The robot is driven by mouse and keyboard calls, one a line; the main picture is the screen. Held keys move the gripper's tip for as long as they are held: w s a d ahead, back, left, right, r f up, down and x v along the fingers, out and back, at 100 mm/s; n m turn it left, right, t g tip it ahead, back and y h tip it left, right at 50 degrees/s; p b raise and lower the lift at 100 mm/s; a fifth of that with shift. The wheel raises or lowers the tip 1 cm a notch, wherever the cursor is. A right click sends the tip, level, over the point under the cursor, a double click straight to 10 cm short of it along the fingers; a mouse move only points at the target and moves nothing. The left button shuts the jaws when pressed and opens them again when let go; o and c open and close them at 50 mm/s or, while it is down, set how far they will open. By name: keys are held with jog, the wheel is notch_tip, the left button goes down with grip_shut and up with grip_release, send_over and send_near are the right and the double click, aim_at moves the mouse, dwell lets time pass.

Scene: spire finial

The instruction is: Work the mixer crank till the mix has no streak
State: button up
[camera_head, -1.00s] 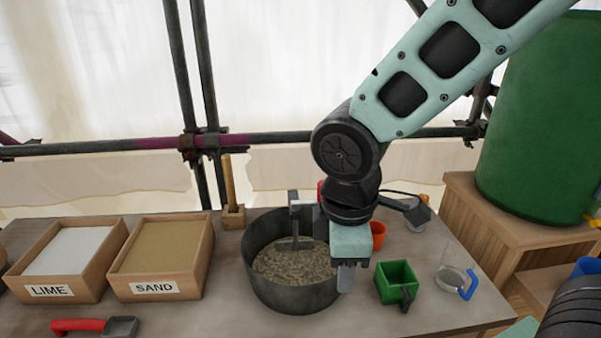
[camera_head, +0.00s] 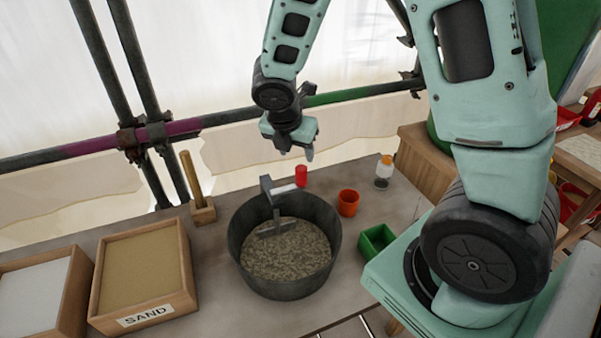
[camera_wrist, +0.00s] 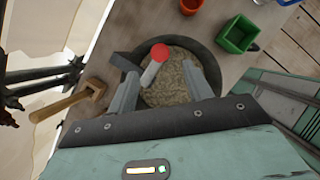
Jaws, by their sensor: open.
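The round grey mixing tub (camera_head: 238,262) stands on the bench with a mottled grey-beige mix (camera_head: 290,255) inside. I cannot tell whether streaks remain in it. The dark crank (camera_head: 268,198) rises over the tub's back, with its paddle in the mix and a pale handle ending in a red knob (camera_head: 301,176). My gripper (camera_head: 296,155) is open and empty, above the crank. In the wrist view the red knob (camera_wrist: 159,52) appears beyond the gap between the fingers of my gripper (camera_wrist: 160,82), apart from both.
The sand box (camera_head: 145,275) and another box stand left of the tub. A wooden-handled tool in a block (camera_head: 203,208) stands behind left. A scaffold rail (camera_head: 210,120) runs behind.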

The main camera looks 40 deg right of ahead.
aim_at(301, 167)
jog(key=b+x, duration=0.2)
jog(key=x, duration=0.9)
grip_shut()
